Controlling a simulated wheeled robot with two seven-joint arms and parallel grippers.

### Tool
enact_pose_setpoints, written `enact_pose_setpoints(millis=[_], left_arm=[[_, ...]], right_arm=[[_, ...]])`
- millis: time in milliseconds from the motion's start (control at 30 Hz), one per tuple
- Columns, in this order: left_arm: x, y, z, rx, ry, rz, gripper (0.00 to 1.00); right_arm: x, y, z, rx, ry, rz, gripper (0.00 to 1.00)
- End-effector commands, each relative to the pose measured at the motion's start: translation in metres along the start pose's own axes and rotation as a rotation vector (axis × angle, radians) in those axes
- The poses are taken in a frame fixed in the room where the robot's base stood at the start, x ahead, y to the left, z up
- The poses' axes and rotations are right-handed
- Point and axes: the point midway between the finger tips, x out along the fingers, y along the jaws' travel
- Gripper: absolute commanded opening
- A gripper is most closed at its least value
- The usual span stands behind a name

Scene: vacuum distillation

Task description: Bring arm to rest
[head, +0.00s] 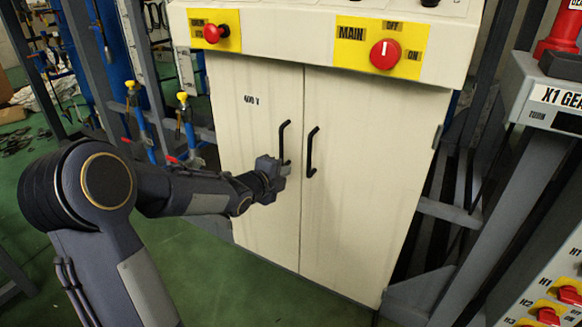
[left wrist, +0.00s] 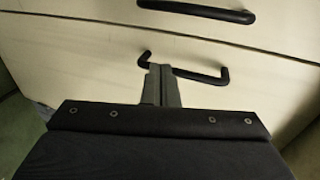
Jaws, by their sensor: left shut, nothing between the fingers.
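My left arm comes in from the left in the head view, and my left gripper (head: 284,166) is at the front of a cream cabinet (head: 370,170), by its left door handle (head: 284,142). In the left wrist view the shut fingers (left wrist: 159,72) show beside that black handle (left wrist: 205,77), overlapping its end; I cannot tell whether they touch it. Nothing is between the fingers. The right door handle (head: 312,152) shows to the right of the gripper. Both cabinet doors look closed. My right gripper is not in view.
The cabinet's upper panel carries a red emergency knob (head: 216,33) and a red main switch (head: 385,54). Blue pipes with yellow-topped valves (head: 183,99) stand at the left. A grey frame with a control box (head: 550,100) stands at the right. Green floor (head: 225,280) is open in front.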

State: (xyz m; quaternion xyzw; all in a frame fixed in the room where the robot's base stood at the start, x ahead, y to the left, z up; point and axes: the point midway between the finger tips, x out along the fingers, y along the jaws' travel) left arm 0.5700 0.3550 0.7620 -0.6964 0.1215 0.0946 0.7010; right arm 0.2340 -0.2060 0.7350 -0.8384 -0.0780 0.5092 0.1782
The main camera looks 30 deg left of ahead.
Motion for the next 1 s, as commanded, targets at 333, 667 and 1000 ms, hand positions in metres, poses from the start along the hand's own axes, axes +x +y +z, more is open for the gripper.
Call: enact_pose_setpoints(millis=[333,667,1000], left_arm=[[-0.037,0.001,0.000,-0.001,-0.001,0.002,0.00],[-0.069,-0.002,-0.008,-0.226,-0.071,0.082,0.00],[-0.220,0.064,-0.086,-1.308,-0.331,0.453,0.00]], right_arm=[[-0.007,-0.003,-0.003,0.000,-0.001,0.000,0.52],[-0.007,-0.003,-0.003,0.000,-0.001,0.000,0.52],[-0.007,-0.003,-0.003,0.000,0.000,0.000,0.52]])
